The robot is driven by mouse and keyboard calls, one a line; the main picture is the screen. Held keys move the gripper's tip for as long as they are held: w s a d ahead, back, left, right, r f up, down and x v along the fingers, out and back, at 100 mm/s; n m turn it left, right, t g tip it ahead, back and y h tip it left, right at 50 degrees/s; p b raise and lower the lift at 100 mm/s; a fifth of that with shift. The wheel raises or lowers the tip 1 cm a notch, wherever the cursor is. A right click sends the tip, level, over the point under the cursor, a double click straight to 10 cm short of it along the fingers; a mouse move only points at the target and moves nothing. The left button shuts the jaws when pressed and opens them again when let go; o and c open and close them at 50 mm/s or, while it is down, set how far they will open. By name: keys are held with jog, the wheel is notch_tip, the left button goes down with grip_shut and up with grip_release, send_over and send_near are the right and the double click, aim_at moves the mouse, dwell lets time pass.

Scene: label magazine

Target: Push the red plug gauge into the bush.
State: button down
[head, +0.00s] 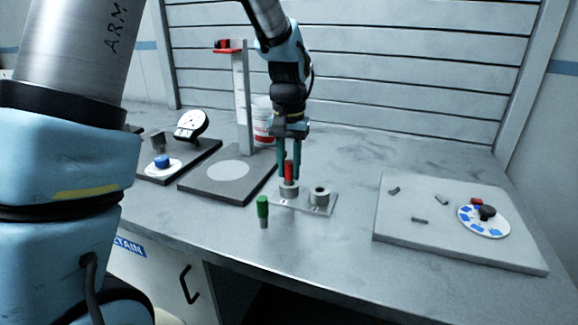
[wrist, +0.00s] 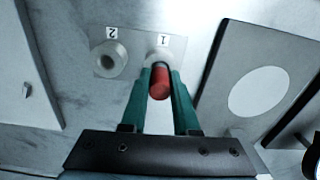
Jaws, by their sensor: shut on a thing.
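The red plug gauge (head: 289,171) is upright between the fingers of my gripper (head: 289,172), which is shut on it. Its lower end is at the bush (head: 289,190) on the left of a small plate (head: 290,203); how far it sits inside cannot be told. In the wrist view the red gauge (wrist: 159,83) is between the green fingers (wrist: 160,85), over the bush labelled 1 (wrist: 158,57). A second bush (head: 320,196), labelled 2 in the wrist view (wrist: 110,58), is empty. A green gauge (head: 263,210) stands on the bench in front.
A stand with a dark base (head: 210,186) and a tall column (head: 241,100) is left of the plate. A dial gauge (head: 191,124) stands farther left. A grey slab (head: 400,235) with small pieces and a round disc (head: 483,222) lies right.

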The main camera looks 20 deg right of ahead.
aim_at(289, 162)
jog(key=shift+f+b, duration=0.3)
jog(key=shift+f, duration=0.35)
jog(key=c, duration=0.6)
grip_release()
jog(key=shift+r, duration=0.1)
notch_tip(289, 162, up, 11)
jog(key=shift+f+b, duration=0.1)
jog(key=shift+b, duration=0.65)
jog(key=a+f+n, duration=0.1)
jog(key=a+f, duration=0.2)
jog(key=a, duration=0.5)
jog(key=a+f+n, duration=0.2)
jog(key=a+f, duration=0.1)
jog(key=a, duration=0.5)
jog(key=a+f+n+t, duration=0.1)
jog(key=a+f, duration=0.3)
jog(key=a, duration=0.4)
jog(key=shift+s+a+n, duration=0.1)
jog(key=shift+a+n, duration=0.05)
jog(key=shift+n, duration=0.45)
jog(key=shift+n+t, duration=0.3)
jog(key=shift+n, duration=0.5)
jog(key=s+a+f, duration=0.1)
jog(key=a, duration=0.1)
jog(key=s+a+f, duration=0.1)
jog(key=a, duration=0.1)
jog(key=s+a, duration=0.1)
jog(key=shift+s+a+f, duration=0.35)
jog(key=shift+a+f, duration=0.05)
